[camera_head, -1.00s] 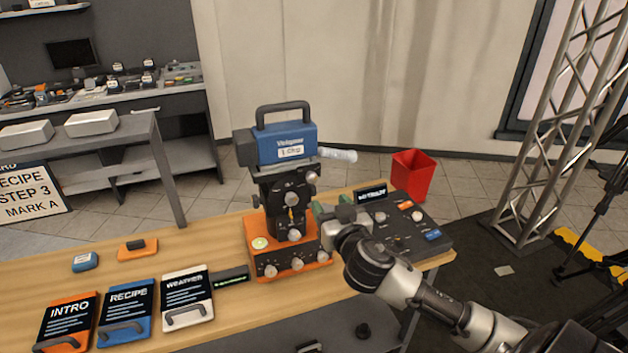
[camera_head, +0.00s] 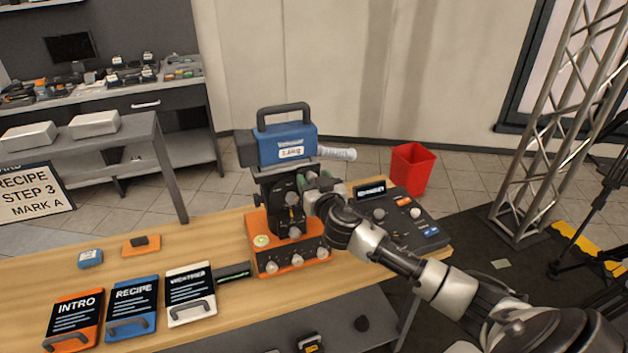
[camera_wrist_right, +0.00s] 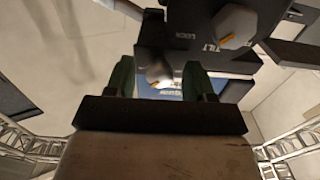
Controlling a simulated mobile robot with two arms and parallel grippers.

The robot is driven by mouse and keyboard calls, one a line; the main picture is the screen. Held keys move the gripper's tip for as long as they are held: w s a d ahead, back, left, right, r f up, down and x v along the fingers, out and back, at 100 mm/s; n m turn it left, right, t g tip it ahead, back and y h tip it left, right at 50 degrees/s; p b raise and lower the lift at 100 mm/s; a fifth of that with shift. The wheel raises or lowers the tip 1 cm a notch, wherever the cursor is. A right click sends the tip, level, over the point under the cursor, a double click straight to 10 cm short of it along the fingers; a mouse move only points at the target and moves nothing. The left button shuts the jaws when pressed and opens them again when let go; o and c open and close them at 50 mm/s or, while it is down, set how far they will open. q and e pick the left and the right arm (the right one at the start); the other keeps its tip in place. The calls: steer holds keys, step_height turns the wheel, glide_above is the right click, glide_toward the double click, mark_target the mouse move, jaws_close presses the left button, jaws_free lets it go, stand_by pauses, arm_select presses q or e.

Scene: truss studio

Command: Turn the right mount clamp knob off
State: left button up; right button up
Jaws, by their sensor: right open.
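The camera mount (camera_head: 276,200) is a black tilting head on an orange base (camera_head: 290,258), with a blue camera (camera_head: 285,143) on top. My right gripper (camera_head: 316,182) is at the right side of the mount's upper part, just below the camera. In the right wrist view its green-lined fingers are open, and a light grey knob with an orange mark (camera_wrist_right: 158,72) shows between them; contact cannot be told. A larger knob (camera_wrist_right: 234,25) beside the words TILT and LOCK is at the upper right. In the head view the right clamp knob is hidden by my gripper. My left gripper is out of view.
Panels marked INTRO (camera_head: 73,318), RECIPE (camera_head: 133,303) and WEATHER (camera_head: 190,290) lie on the wooden table's left part. A red bin (camera_head: 412,168) stands behind the table.

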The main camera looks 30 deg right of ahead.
steer(key=c, duration=0.9)
steer(key=shift+n+p, duration=0.95)
steer(key=shift+n, duration=8.05)
